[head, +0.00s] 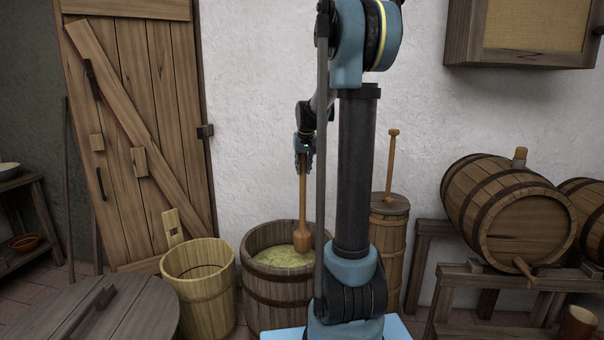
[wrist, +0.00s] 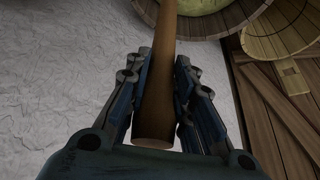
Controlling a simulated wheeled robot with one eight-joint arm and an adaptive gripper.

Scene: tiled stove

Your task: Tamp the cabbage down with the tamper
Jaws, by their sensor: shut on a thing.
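The tamper (head: 303,205) is a brown wooden pole with a thicker, bulb-shaped lower end. It hangs upright over the wooden tub (head: 281,298), and its lower end is at the pale green cabbage (head: 280,258) in the tub. I cannot tell if it touches the cabbage. My gripper (head: 303,160) is shut on the upper part of the pole. In the wrist view the tamper (wrist: 159,85) runs between the fingers of my gripper (wrist: 160,85), with the tub (wrist: 240,18) and a little cabbage (wrist: 200,5) beyond. My arm hides the tub's right side in the head view.
A pale wooden bucket (head: 200,285) stands left of the tub. A tall churn (head: 388,245) with a stick stands to the right. A barrel (head: 510,210) lies on a rack (head: 480,275). A round wooden lid (head: 90,315) is at front left. A wall (head: 250,120) is close behind.

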